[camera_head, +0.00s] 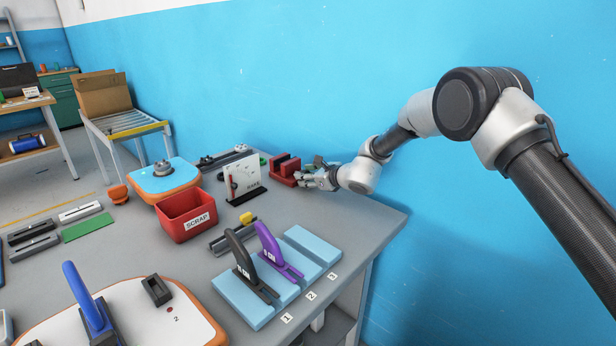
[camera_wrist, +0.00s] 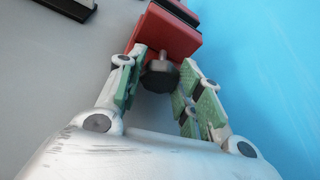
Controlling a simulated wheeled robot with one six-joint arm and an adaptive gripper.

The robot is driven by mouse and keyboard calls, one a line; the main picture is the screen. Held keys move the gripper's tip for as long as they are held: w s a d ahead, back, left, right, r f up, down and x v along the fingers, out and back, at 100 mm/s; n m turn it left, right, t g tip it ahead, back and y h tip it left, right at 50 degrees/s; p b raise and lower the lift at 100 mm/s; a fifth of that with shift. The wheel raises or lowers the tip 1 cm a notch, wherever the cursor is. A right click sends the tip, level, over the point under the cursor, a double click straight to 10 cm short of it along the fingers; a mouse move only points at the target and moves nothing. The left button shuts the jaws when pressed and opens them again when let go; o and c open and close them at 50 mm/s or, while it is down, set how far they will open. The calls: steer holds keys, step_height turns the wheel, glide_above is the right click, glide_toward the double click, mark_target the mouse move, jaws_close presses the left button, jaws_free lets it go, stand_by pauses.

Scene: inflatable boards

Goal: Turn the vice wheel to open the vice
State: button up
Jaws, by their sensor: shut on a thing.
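The red vice (camera_head: 284,168) stands on the workbench near the back wall, and its body and dark jaw faces show at the top of the wrist view (camera_wrist: 172,32). Its dark round wheel (camera_wrist: 160,78) sticks out from the vice's near end. My gripper (camera_head: 310,174) is at the right side of the vice. In the wrist view, its green-padded fingers (camera_wrist: 161,72) stand on both sides of the wheel and are shut on it. The exact contact on each side is hard to see. The wheel is hidden by the fingers in the head view.
A white board (camera_head: 245,178) stands left of the vice. A red scrap bin (camera_head: 187,215) and light blue blocks with upright handles (camera_head: 304,240) are nearer on the bench (camera_head: 361,222). The blue wall (camera_head: 330,80) is close behind my arm. Bare bench lies right of the blocks.

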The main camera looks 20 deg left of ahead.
steer(key=n+t, duration=0.1)
steer(key=n, duration=0.1)
steer(key=shift+s+a+n+t, duration=0.1)
steer(key=shift+s+n+t, duration=0.15)
steer(key=shift+n+t, duration=0.15)
steer(key=shift+o, duration=0.2)
steer(key=shift+f+n+t, duration=0.15)
steer(key=shift+n+t, duration=0.45)
steer(key=shift+n, duration=0.2)
steer(key=shift+h, duration=0.3)
steer(key=shift+d, duration=0.2)
steer(key=o, duration=1)
steer(key=shift+f, duration=0.35)
steer(key=shift+s+d, duration=0.1)
steer(key=shift+d, duration=0.05)
steer(key=v, duration=0.4)
steer(key=r+v, duration=0.1)
steer(key=v, duration=0.2)
steer(key=shift+s+r, duration=0.2)
